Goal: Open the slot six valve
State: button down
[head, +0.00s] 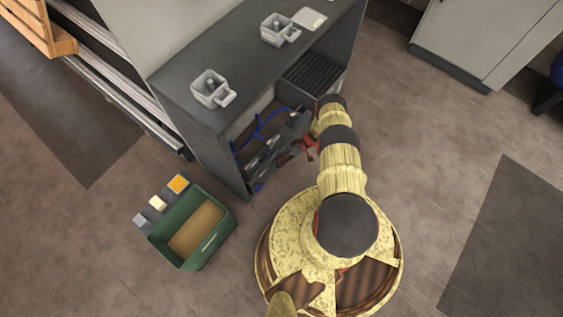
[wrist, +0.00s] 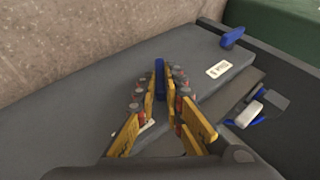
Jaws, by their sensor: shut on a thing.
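A blue valve handle (wrist: 159,66) stands between my gripper's fingertips (wrist: 160,82) in the wrist view. My gripper is shut on it, with the yellow fingers on either side. The handle sits over a dark grey panel (wrist: 90,100). A second blue handle (wrist: 232,37) is on the same panel at the upper right. A small white label (wrist: 219,69) lies below that handle, its print too small to read surely. Another label near the left finger is mostly hidden. In the head view, my gripper (head: 306,146) is at the open front of the dark bench, partly hidden by my arm.
The dark bench (head: 190,140) holds two grey fixtures (head: 212,88) (head: 279,29) on top. Blue hoses (head: 262,124) show in its open front. A green bin (head: 168,252) stands on the floor at the left. Floor at the right is clear.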

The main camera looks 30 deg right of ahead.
jog(key=shift+w+d+f+y, duration=0.1)
jog(key=shift+y, duration=0.7)
jog(key=c, duration=1.9)
grip_release()
jog(key=v, duration=1.2)
jog(key=shift+w, duration=0.2)
